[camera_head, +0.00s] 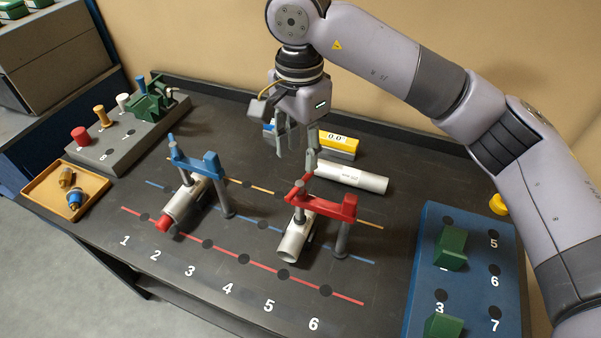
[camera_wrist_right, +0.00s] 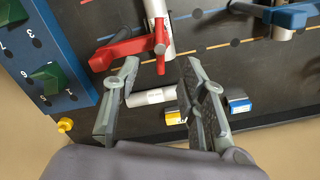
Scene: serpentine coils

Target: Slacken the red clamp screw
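The red clamp (camera_head: 338,207) stands on the dark table right of centre, its arm reaching over a grey tube (camera_head: 293,243). Its red clamp screw (camera_head: 299,188) has a bar handle on top and a grey shaft running down to the tube. In the right wrist view the red clamp screw (camera_wrist_right: 160,50) shows just beyond the fingertips. My right gripper (camera_head: 297,150) is open and empty, above and behind the screw handle, and apart from it as far as I can tell. It also shows open in the right wrist view (camera_wrist_right: 160,68). My left gripper is not in view.
A blue clamp (camera_head: 207,163) holds a red-ended tube at left. A blue rack (camera_head: 470,290) with green blocks is at right. A wooden tray (camera_head: 45,192) is far left.

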